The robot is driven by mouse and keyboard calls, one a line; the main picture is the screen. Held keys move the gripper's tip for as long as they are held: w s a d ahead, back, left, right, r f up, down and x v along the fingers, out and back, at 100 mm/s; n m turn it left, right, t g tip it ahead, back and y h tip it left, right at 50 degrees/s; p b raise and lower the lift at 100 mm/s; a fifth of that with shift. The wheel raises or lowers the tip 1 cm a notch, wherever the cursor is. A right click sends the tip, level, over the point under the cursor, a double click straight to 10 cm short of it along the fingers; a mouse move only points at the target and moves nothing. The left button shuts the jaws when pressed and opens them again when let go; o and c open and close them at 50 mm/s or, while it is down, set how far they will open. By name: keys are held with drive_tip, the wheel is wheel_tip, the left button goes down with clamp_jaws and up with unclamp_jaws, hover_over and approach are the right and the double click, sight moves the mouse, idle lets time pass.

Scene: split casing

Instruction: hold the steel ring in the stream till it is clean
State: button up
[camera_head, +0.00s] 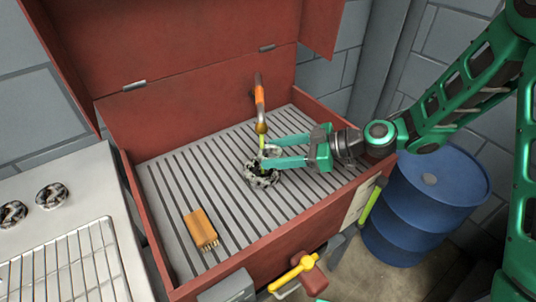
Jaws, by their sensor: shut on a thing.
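The steel ring (261,181) is in the red wash basin, just over the slatted grate. It is grey with many dark patches. My gripper (265,151) reaches in from the right, its two teal fingers shut on the ring. An orange spout (260,97) with a brass tip hangs above the ring. A thin yellow-green stream (262,142) runs down from the tip at the ring and fingers. The fingers hide part of the ring; I cannot tell whether it touches the grate.
An orange brush (201,228) lies on the grate (185,180). Two dark-spotted rings (52,196) and a wire rack (60,268) are on the left bench. A yellow handle (292,272) is at the basin's front. A blue drum (425,205) stands at right.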

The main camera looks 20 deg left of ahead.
drive_tip(key=shift+a, duration=0.15)
idle(0.3)
drive_tip(key=shift+s+a, duration=0.15)
drive_tip(key=shift+a, duration=0.2)
drive_tip(key=shift+d, duration=0.2)
drive_tip(key=shift+w+d, duration=0.2)
drive_tip(key=shift+d, duration=0.2)
drive_tip(key=shift+a, duration=0.15)
drive_tip(key=shift+s+a, duration=0.2)
drive_tip(key=shift+a, duration=0.25)
drive_tip(key=shift+w+d, duration=0.1)
drive_tip(key=shift+d, duration=0.2)
drive_tip(key=shift+w+d, duration=0.1)
drive_tip(key=shift+d, duration=0.2)
